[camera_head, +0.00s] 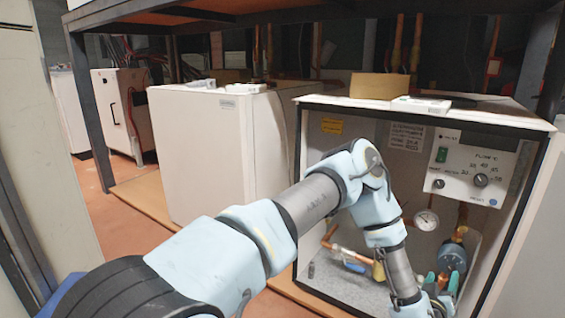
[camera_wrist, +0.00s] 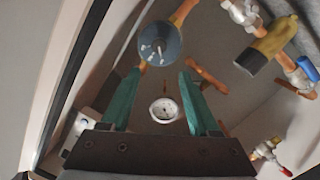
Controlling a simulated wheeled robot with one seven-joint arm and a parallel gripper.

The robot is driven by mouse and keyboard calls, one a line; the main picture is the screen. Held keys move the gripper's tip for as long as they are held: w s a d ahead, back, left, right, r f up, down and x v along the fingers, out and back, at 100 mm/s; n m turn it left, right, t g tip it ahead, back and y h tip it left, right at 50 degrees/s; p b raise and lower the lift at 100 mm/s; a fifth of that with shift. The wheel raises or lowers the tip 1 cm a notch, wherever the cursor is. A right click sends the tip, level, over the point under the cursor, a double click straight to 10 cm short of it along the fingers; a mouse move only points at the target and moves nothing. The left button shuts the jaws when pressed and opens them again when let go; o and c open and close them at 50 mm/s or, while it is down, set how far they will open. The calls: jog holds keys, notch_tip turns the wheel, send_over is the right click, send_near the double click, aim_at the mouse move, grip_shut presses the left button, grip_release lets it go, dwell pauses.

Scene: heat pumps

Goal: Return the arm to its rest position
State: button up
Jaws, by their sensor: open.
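My arm reaches from the lower left of the head view to the open-fronted heat pump cabinet (camera_head: 410,112) at the right. My gripper (camera_head: 441,284) is at the cabinet's lower right, pointing in, with its green fingers partly hidden by the wrist. In the wrist view my gripper (camera_wrist: 160,92) is open, its two fingers apart with nothing held between them. A round dark blue-grey part (camera_wrist: 160,44) on a copper pipe lies beyond the fingertips. A round white gauge (camera_wrist: 164,110) shows between the fingers.
A control panel (camera_head: 468,167) with a green switch and knobs is above my gripper. Copper pipes and a blue-handled valve (camera_head: 352,265) are left of it. The cabinet's dark frame edge (camera_head: 513,225) is close on the right. A white closed unit (camera_head: 222,150) stands left.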

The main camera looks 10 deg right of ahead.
jog(key=w+a+r+m+g+y, duration=0.1)
jog(key=w+a+r+m+g, duration=0.1)
jog(key=w+a+r, duration=0.3)
jog(key=w+a+r+m+g+y, duration=0.1)
jog(key=w+a+g, duration=0.15)
jog(key=w, duration=0.35)
jog(key=w+a+r+y, duration=0.2)
jog(key=a, duration=0.5)
jog(key=w+a+r+y, duration=0.2)
jog(key=a, duration=0.5)
jog(key=s+a+r+n+g+y, duration=0.1)
jog(key=a+r+y, duration=0.1)
jog(key=a, duration=0.6)
jog(key=s+a+r+n+g+y, duration=0.1)
jog(key=a+r, duration=0.1)
jog(key=a, duration=0.6)
jog(key=s+a+r+n+g+y, duration=0.2)
jog(key=s+a+r, duration=0.1)
jog(key=s+a, duration=0.4)
jog(key=s+a+r+n+g+y, duration=0.1)
jog(key=s+a+r+g, duration=0.15)
jog(key=s+a, duration=0.45)
notch_tip(320, 180, up, 36)
jog(key=w+a+p, duration=0.1)
jog(key=w+p, duration=0.1)
jog(key=p, duration=3.4)
jog(key=shift+w+a+r+t+p, duration=0.2)
jog(key=shift+w+a+t+p, duration=0.1)
jog(key=shift+t+p, duration=0.1)
